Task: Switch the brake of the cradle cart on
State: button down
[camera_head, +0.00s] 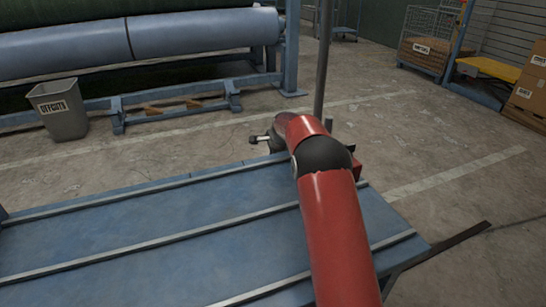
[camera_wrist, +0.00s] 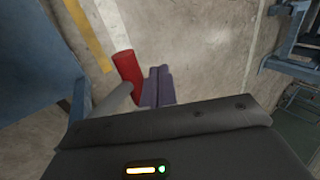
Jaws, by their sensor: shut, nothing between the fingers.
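The cradle cart's blue ribbed deck (camera_head: 150,225) fills the lower head view, and a blue surface (camera_wrist: 30,65) shows at the left of the wrist view. In the wrist view a red cylindrical grip (camera_wrist: 127,67) sits on a grey lever (camera_wrist: 112,102), which looks like the brake lever. My gripper (camera_wrist: 158,75) has its fingers together with nothing between them. They are just right of the red grip; I cannot tell whether they touch it. In the head view my red arm reaches over the deck's far edge and hides most of that area.
A grey bin (camera_head: 60,112) stands left, before a blue rack (camera_head: 180,100) with large rolls. A thin upright post (camera_head: 322,65) rises beyond the deck. A wire cage (camera_head: 425,45) and cardboard boxes (camera_head: 528,90) are at the far right. Concrete floor (camera_head: 440,135) is clear on the right.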

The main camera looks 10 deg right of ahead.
notch_tip(320, 180, up, 20)
jog(key=p, duration=0.3)
dwell(0.5)
